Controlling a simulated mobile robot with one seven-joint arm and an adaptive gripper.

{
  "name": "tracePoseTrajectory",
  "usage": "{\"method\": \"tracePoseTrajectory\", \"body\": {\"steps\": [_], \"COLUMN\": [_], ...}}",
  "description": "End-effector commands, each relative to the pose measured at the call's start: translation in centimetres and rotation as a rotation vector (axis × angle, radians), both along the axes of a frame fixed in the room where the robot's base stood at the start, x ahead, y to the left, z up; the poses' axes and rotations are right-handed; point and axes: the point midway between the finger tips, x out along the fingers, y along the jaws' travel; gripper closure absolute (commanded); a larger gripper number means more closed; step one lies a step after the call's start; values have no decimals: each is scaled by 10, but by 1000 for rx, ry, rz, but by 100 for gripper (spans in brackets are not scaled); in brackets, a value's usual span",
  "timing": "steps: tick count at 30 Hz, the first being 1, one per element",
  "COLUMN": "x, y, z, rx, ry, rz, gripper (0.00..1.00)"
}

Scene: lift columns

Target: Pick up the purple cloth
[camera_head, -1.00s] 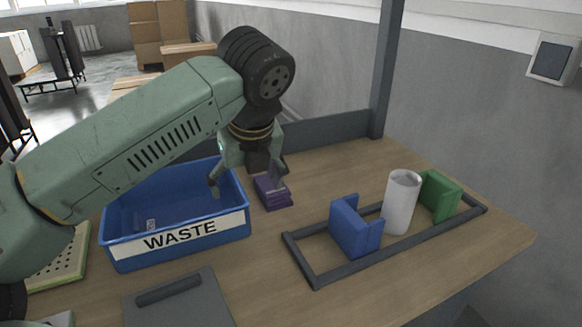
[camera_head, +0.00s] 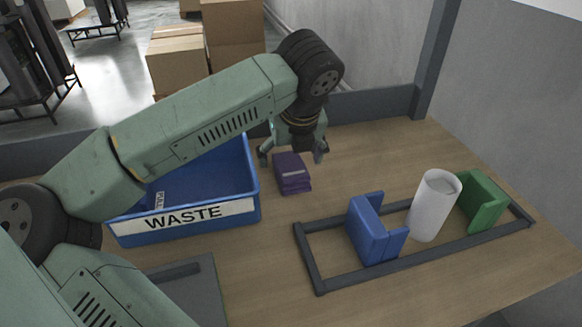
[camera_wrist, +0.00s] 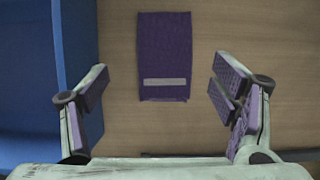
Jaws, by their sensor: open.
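The purple cloth (camera_head: 291,173) is a small folded stack on the wooden table, just right of the blue waste bin. In the wrist view the cloth (camera_wrist: 164,50) lies flat with a pale label strip near its lower edge. My gripper (camera_head: 293,154) is above the table at the cloth's far side. Its fingers are spread wide and nothing is between them. In the wrist view my gripper (camera_wrist: 160,105) has one finger on each side of the cloth's line, with the cloth ahead of the fingertips. The fingers do not touch the cloth.
The blue bin (camera_head: 190,214) marked WASTE stands close on the left. A dark frame (camera_head: 312,262) at the right holds a blue block (camera_head: 372,235), a white cylinder (camera_head: 433,207) and a green block (camera_head: 481,203). A grey board (camera_head: 192,285) lies in front. Table beyond the cloth is clear.

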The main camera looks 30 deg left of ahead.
Motion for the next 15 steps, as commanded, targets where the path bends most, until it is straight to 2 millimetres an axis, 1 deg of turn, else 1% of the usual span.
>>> {"method": "tracePoseTrajectory", "body": {"steps": [4,6,8,11,15], "x": [7,9,11,12,12], "y": [-2,2,4,6,6], "z": [-18,-29,-35,-40,-40], "rx": [-4,-3,-2,-1,0], "ry": [2,1,3,1,0], "rz": [-3,0,0,0,0], "gripper": [20,20,20,20,20]}}
